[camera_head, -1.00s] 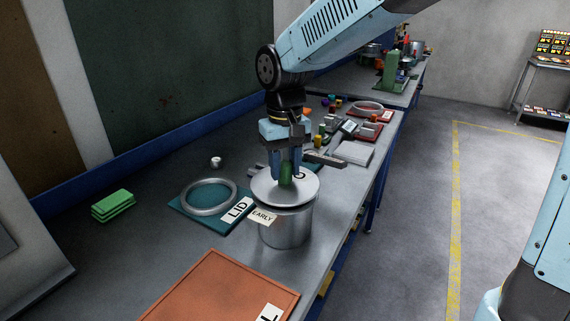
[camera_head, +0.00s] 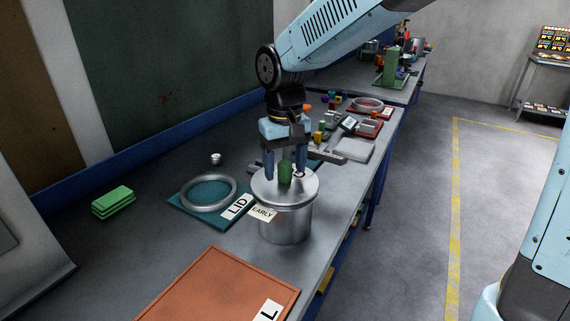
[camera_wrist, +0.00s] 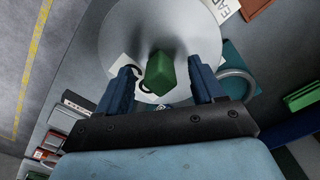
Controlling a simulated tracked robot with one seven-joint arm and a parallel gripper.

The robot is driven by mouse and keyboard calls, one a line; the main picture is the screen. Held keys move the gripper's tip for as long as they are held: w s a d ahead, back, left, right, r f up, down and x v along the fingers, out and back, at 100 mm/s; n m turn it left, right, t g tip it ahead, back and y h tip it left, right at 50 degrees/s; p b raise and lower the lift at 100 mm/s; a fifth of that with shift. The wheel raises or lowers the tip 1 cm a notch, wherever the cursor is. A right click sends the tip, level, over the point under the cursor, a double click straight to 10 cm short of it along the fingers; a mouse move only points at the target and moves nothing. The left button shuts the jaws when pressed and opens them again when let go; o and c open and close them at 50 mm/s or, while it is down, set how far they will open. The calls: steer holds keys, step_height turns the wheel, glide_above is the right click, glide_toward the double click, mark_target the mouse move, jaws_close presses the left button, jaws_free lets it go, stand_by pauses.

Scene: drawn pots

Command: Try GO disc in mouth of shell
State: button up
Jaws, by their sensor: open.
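The grey GO disc (camera_head: 268,190) with a green block-shaped knob (camera_head: 285,174) lies over the mouth of the metal shell (camera_head: 285,222), looking level and close to the rim. I cannot tell whether it sits inside the mouth or on the rim. My gripper (camera_head: 285,170) is open, with one blue finger on each side of the knob and gaps between. In the wrist view the knob (camera_wrist: 160,74) stands between the open fingers (camera_wrist: 163,80), and the disc (camera_wrist: 165,28) fills the top middle. A white label on the disc is partly hidden by the fingers.
A teal LID mat (camera_head: 184,214) with a metal ring (camera_head: 208,205) lies left of the shell. An EARLY tag (camera_head: 262,213) is at the shell's side. An orange mat (camera_head: 220,285) is in front, green blocks (camera_head: 112,202) far left. Several small parts lie behind.

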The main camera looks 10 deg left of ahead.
mark_target(285, 161)
step_height(285, 161, up, 14)
steer(key=shift+f, duration=0.15)
stand_by(0.5)
stand_by(0.6)
steer(key=s+d+f+m+t, duration=0.1)
steer(key=s+d+m+t, duration=0.1)
steer(key=d, duration=0.8)
steer(key=s+d+f+m+t, duration=0.1)
steer(key=s+d, duration=0.4)
steer(key=d, duration=0.5)
steer(key=s+d+f+m+t, duration=0.2)
steer(key=s+d+f+m, duration=0.1)
steer(key=d, duration=0.8)
steer(key=shift+s+t, duration=0.3)
steer(key=shift+s, duration=0.3)
